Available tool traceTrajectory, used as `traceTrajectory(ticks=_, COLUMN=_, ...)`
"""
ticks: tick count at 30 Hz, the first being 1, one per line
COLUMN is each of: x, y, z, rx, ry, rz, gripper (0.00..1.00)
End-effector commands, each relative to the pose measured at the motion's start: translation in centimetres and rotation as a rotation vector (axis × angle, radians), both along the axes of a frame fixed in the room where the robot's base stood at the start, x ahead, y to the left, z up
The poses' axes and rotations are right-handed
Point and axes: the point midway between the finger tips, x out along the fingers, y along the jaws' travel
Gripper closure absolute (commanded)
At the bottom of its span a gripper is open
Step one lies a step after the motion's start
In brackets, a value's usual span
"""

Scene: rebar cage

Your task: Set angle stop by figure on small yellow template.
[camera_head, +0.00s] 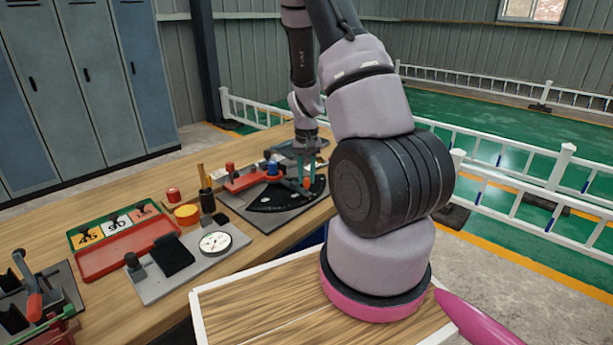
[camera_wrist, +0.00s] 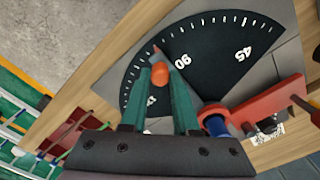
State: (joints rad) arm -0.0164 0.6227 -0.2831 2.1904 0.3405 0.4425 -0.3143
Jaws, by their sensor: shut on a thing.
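The angle stop is a black fan-shaped dial (camera_head: 268,203) on a grey plate, marked 45, 90 and a partly hidden third figure in the wrist view (camera_wrist: 215,65). My gripper (camera_head: 306,183) is over the dial; its green fingers (camera_wrist: 160,80) are shut on an orange knob (camera_wrist: 160,74). A small orange pointer tip (camera_wrist: 157,49) shows just past the knob, near the 90 on the side away from 45.
A red bar (camera_head: 246,181) and blue knob (camera_head: 272,168) stand by the dial. A round white gauge (camera_head: 215,242) and a red-handled clamp (camera_head: 38,290) are on the bench.

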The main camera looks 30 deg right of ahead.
Motion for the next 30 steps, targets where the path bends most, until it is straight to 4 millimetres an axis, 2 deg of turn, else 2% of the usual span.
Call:
traceTrajectory(ticks=14, x=-0.1, y=0.6, z=0.1, rx=0.000, ry=-0.003, rz=-0.037, gripper=1.00)
traceTrajectory(ticks=20, x=-0.7, y=2.2, z=0.1, rx=0.001, ry=-0.001, rz=-0.142, gripper=1.00)
traceTrajectory(ticks=30, x=-1.2, y=6.5, z=0.1, rx=0.000, ry=-0.001, rz=-0.426, gripper=1.00)
